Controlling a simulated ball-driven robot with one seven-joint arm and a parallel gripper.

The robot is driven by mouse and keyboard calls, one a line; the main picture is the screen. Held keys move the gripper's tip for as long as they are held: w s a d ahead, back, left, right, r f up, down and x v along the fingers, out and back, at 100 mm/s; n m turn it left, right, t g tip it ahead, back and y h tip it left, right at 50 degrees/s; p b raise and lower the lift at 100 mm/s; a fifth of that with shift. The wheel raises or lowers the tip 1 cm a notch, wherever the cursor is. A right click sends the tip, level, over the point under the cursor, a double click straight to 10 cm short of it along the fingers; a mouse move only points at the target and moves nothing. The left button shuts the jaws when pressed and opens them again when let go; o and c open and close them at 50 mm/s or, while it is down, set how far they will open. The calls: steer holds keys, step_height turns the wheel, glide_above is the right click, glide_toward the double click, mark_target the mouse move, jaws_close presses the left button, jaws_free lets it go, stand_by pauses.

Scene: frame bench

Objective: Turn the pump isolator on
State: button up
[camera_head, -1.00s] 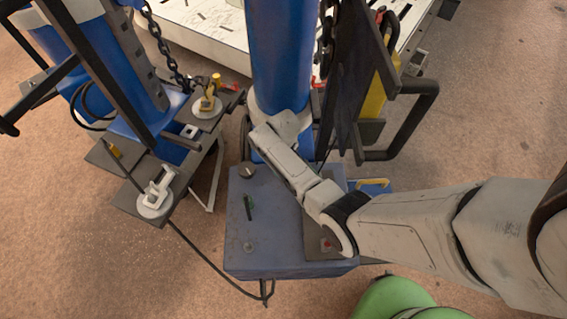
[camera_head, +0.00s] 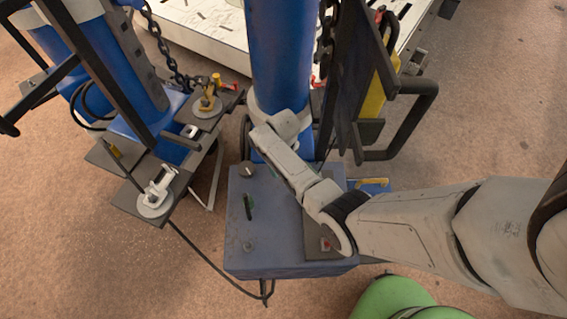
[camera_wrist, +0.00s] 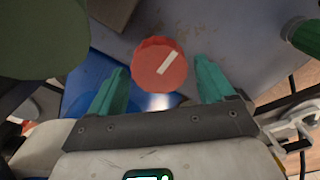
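In the wrist view a round red knob (camera_wrist: 160,64) with a white bar mark sits on a blue-grey panel face; I take it for the pump isolator. The bar slants from lower left to upper right. My gripper (camera_wrist: 160,82) is open, with one teal finger on each side of the knob and gaps showing between fingers and knob. Whether the fingertips reach down to its height I cannot tell. In the head view my arm covers the knob and most of the gripper above the blue box (camera_head: 240,225).
Clamps (camera_head: 157,190) stand on the left bench. A blue column (camera_head: 280,55) rises behind the box.

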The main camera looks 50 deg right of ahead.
steer(key=shift+o, duration=0.5)
steer(key=shift+r, duration=0.1)
step_height(320, 180, up, 11)
steer(key=p, duration=0.1)
steer(key=shift+f, duration=0.2)
stand_by(0.4)
